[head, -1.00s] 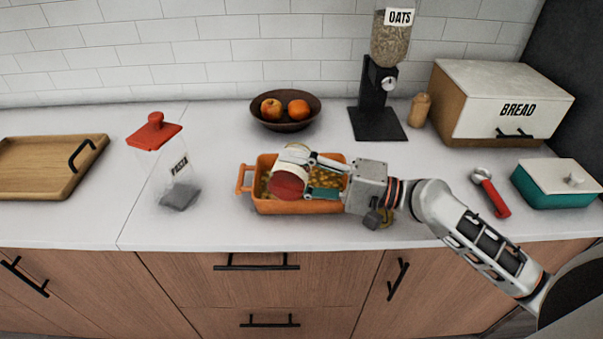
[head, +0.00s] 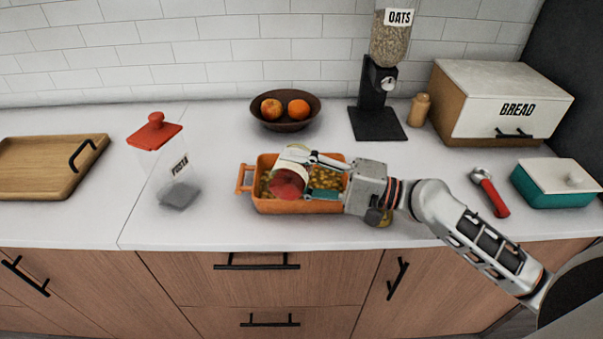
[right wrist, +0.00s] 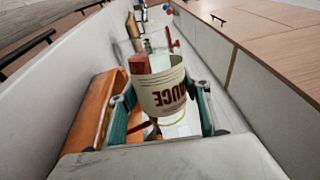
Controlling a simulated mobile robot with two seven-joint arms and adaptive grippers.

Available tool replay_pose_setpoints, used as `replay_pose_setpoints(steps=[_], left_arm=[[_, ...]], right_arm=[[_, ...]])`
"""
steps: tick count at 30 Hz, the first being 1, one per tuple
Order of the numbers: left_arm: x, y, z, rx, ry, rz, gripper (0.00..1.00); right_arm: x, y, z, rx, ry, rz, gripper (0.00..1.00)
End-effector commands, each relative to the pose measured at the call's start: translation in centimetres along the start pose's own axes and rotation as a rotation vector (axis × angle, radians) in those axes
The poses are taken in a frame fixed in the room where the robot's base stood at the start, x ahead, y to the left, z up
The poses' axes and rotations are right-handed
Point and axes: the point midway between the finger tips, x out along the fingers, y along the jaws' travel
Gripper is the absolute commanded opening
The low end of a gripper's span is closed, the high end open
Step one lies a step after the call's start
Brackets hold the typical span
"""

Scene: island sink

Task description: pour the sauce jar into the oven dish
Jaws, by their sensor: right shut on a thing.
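The sauce jar (head: 289,183) has a cream label and a dark red end. It is tipped over the left part of the orange oven dish (head: 300,207), with its red end facing the front. My right gripper (head: 309,173) is shut on the jar's sides. In the right wrist view the jar (right wrist: 163,92) shows its "SAUCE" lettering upside down between the two fingers, and the orange dish (right wrist: 88,115) is at left. Yellow-brown pieces lie in the dish. I cannot tell whether sauce is flowing. My left gripper is not in view.
Behind are a fruit bowl (head: 285,122) and an oats dispenser (head: 378,125). A red-handled tool (head: 492,195) and teal box (head: 550,190) lie right. A small yellowish object is partly hidden behind my wrist.

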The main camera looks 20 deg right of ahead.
Motion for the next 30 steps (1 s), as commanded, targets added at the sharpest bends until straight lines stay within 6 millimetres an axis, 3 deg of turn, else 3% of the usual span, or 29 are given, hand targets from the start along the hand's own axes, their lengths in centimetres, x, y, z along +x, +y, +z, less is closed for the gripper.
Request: replay_pose_setpoints(steps=[30], left_arm=[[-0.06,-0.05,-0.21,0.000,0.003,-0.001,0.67]], right_arm=[[0.00,0.17,-0.21,0.068,0.004,-0.002,0.15]])
